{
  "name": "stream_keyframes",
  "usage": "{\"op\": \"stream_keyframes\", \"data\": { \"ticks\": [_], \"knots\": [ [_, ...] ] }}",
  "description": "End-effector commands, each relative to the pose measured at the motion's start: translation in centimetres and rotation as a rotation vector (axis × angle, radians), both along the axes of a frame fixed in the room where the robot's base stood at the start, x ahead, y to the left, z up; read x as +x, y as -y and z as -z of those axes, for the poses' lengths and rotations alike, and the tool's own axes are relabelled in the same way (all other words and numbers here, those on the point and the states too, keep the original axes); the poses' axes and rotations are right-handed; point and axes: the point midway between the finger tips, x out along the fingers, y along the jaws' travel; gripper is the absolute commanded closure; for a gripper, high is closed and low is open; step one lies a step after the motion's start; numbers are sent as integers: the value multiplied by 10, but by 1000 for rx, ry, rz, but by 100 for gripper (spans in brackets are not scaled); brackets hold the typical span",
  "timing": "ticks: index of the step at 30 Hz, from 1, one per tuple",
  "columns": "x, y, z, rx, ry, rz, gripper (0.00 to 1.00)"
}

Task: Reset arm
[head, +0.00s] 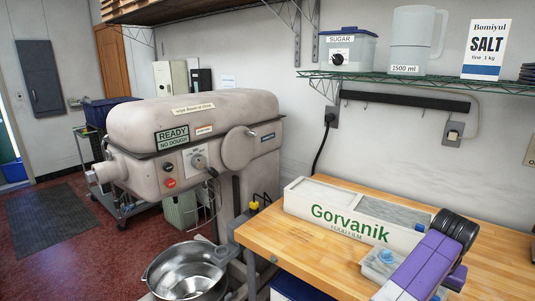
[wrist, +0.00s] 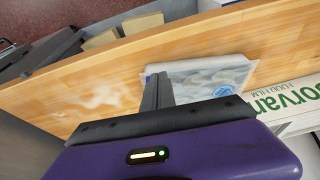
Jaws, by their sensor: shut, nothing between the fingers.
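My gripper (wrist: 158,84) shows in the wrist view with its dark fingers together, shut and empty. Its fingertips appear over the wooden worktop (wrist: 115,87), at the left edge of a clear container (wrist: 212,75) with pale contents; I cannot tell whether they touch it. In the head view my purple and black arm reaches in at the lower right, over the right part of the worktop (head: 290,245). The fingers cannot be made out there. The container (head: 378,262), with a blue spot, lies partly behind my arm.
A Gorvanik food film box (head: 345,218) lies behind the container, close to my arm. A large dough mixer (head: 190,130) with a steel bowl (head: 187,273) stands left of the worktop. A wire shelf (head: 420,82) holds sugar, a jug and salt above. The worktop's left front is clear.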

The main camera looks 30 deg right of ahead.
Motion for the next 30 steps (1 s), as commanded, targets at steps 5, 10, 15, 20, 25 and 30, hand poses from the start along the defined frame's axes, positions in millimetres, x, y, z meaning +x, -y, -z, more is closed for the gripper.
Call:
{"op": "stream_keyframes", "data": {
  "ticks": [5, 10, 15, 20, 25, 30],
  "knots": [
    [-1, -1, -16, -1, -1, 0, 100],
    [0, -1, -14, 0, 0, 0, 100],
    [0, 5, -15, -22, 6, 10, 100],
    [8, 35, -33, -156, 65, 39, 100],
    [16, 76, -80, -403, 148, 54, 100],
    [14, 102, -125, -683, 193, 19, 100]
  ]
}}
